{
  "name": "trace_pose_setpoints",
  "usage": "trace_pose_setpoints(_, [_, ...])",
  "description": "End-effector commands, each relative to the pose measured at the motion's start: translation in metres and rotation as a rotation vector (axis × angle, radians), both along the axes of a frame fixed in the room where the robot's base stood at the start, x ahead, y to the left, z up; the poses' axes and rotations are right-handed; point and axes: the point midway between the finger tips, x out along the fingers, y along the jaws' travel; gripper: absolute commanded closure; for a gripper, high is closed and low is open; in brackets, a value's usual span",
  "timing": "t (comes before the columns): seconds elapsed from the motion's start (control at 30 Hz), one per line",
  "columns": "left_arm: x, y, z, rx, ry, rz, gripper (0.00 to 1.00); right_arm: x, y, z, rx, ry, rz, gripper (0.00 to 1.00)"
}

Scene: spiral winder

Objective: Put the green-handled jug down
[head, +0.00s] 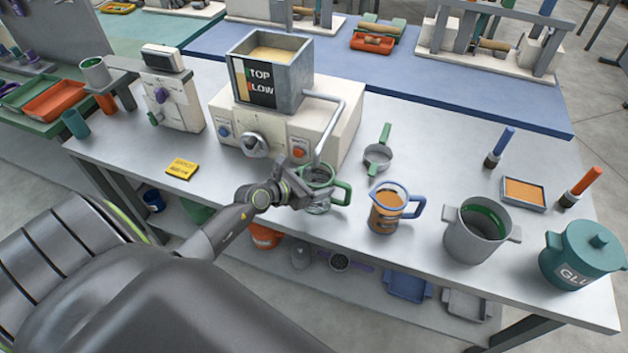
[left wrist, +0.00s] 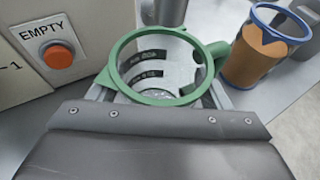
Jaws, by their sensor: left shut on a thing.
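The green-handled jug (head: 343,191) is clear, with a green rim and handle. It is in front of the winder machine, near the front edge of the table (head: 450,272). My left gripper (head: 303,190) is shut on it from the left. In the left wrist view the jug (left wrist: 122,55) sits between the fingers, its rim facing the camera and its handle to the right. Dark markings show on its wall, and it looks empty. Its base is partly hidden, and I cannot tell whether it touches the table. My right gripper is not in view.
A blue-handled jug (head: 386,219) with amber contents stands close to the right. Behind are a spout (head: 330,130) and a green-handled strainer (head: 378,157). A grey pot (head: 477,236) and teal glue pot (head: 580,256) stand farther right.

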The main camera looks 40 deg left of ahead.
Motion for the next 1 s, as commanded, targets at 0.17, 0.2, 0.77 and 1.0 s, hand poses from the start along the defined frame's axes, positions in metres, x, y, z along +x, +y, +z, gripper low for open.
trace_pose_setpoints(0.17, [0.0, 0.0, 0.001, 0.0, -0.002, 0.0, 0.52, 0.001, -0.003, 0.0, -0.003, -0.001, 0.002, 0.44])
trace_pose_setpoints(0.2, [0.0, 0.0, 0.001, 0.0, -0.002, 0.0, 0.52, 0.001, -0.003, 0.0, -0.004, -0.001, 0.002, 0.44])
trace_pose_setpoints(0.77, [0.0, 0.0, -0.003, 0.0, -0.001, 0.0, 0.06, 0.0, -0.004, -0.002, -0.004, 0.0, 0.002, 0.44])
trace_pose_setpoints(1.0, [-0.013, 0.005, 0.005, 0.002, 0.0, 0.0, 0.06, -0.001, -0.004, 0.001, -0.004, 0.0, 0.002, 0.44])
